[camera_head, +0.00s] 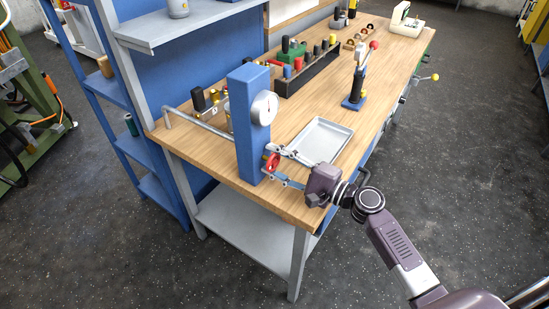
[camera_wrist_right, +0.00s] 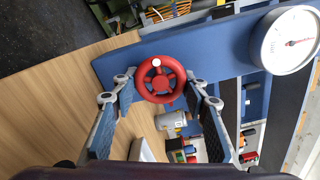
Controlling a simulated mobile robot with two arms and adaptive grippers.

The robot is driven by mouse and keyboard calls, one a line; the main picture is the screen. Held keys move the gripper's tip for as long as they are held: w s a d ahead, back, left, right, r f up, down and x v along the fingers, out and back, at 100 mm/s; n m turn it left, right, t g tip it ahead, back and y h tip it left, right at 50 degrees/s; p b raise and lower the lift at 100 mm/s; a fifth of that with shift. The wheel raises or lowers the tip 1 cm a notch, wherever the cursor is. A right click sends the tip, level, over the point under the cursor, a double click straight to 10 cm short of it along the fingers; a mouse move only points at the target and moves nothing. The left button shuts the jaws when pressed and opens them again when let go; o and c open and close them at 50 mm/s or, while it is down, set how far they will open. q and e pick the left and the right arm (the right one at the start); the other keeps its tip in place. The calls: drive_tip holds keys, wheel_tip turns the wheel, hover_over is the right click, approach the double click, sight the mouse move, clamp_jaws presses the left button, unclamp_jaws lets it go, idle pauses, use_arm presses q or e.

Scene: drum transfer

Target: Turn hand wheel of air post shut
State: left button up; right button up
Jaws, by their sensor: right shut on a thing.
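The blue air post (camera_head: 248,143) stands upright at the near end of the workbench, with a round white gauge (camera_head: 264,108) on its face. Its red hand wheel (camera_head: 271,162) sits low on the post below the gauge. In the right wrist view the hand wheel (camera_wrist_right: 162,84) shows nearly face-on, with a white spot at the top of its rim. My right gripper (camera_head: 273,161) reaches in from the right and is shut on the hand wheel, one finger on each side of its rim. The fingers also show in the wrist view (camera_wrist_right: 160,78). My left gripper is not in view.
A grey tray (camera_head: 320,141) lies on the workbench (camera_head: 299,205) just behind my right gripper. A grey pipe (camera_head: 200,124) runs left from the post. A blue and black stand with a red knob (camera_head: 355,89) and a tool rack (camera_head: 308,73) stand farther back.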

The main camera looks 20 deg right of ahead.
drive_tip(key=m+p, duration=0.1)
drive_tip(key=m, duration=0.2)
drive_tip(key=shift+m+p, duration=0.3)
drive_tip(key=shift+m, duration=0.1)
drive_tip(key=m+p, duration=0.2)
drive_tip(key=m, duration=0.2)
drive_tip(key=shift+a+m, duration=0.1)
drive_tip(key=shift+m, duration=0.2)
drive_tip(key=m+p, duration=0.4)
drive_tip(key=m, duration=0.1)
drive_tip(key=shift+s+a+f, duration=0.1)
drive_tip(key=shift+s, duration=0.05)
drive_tip(key=shift+s+a+f+m+p, duration=0.1)
drive_tip(key=shift+m+p, duration=0.35)
drive_tip(key=shift+m, duration=0.35)
drive_tip(key=shift+f+m+p, duration=0.1)
drive_tip(key=shift+m+p, duration=0.3)
drive_tip(key=shift+m, duration=0.4)
drive_tip(key=o, duration=1.2)
drive_tip(key=v, duration=1.2)
